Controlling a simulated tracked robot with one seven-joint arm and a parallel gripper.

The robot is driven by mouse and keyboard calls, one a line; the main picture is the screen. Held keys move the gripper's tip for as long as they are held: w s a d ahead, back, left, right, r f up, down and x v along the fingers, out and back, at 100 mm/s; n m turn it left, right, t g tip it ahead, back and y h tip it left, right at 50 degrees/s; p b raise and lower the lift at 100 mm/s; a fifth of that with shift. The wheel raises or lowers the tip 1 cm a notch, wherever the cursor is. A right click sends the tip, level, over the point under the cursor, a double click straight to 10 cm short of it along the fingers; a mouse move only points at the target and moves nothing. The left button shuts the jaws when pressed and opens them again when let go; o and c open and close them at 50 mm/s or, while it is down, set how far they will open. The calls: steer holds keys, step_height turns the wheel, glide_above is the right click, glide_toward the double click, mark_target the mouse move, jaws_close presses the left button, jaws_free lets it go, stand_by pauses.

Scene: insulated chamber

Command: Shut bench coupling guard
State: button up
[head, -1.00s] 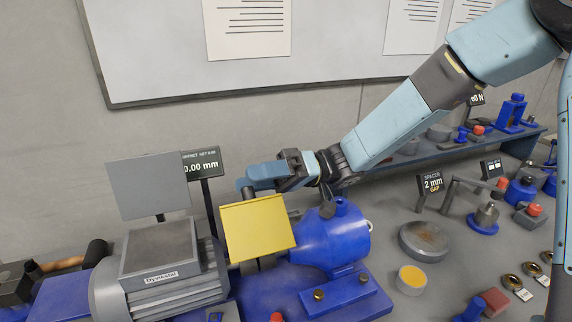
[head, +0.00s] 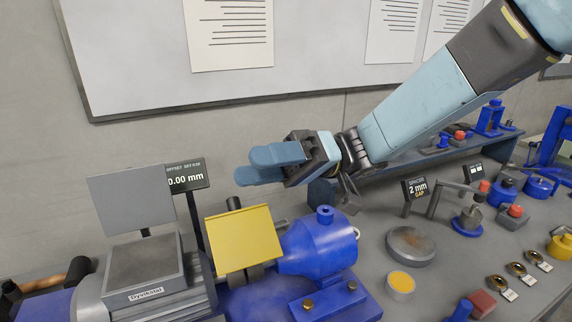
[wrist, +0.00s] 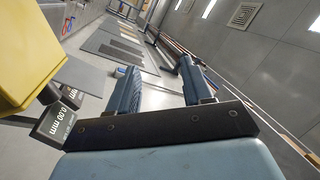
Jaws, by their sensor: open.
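The coupling guard (head: 244,238) is a yellow plate between the grey motor (head: 150,280) and the blue pump housing (head: 322,245). It stands tilted up, with the shaft coupling partly showing below it. The guard also shows at the left edge of the wrist view (wrist: 25,55). My gripper (head: 258,167) is above and behind the guard, apart from it, with its blue fingers pointing left. In the wrist view the two fingers (wrist: 158,88) are spread with nothing between them.
A display reading 0.00 mm (head: 187,174) stands behind the motor beside a grey panel (head: 133,197). On the right of the bench are a round grey disc (head: 411,245), a yellow-topped cylinder (head: 400,285) and a spacer sign (head: 416,188). A whiteboard hangs behind.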

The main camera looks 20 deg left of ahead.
steer(key=s+d+r, duration=0.2)
steer(key=s+d, duration=0.1)
steer(key=d, duration=0.1)
steer(key=shift+s+d+r, duration=0.3)
steer(key=shift+d+r, duration=0.05)
steer(key=shift+c, duration=0.3)
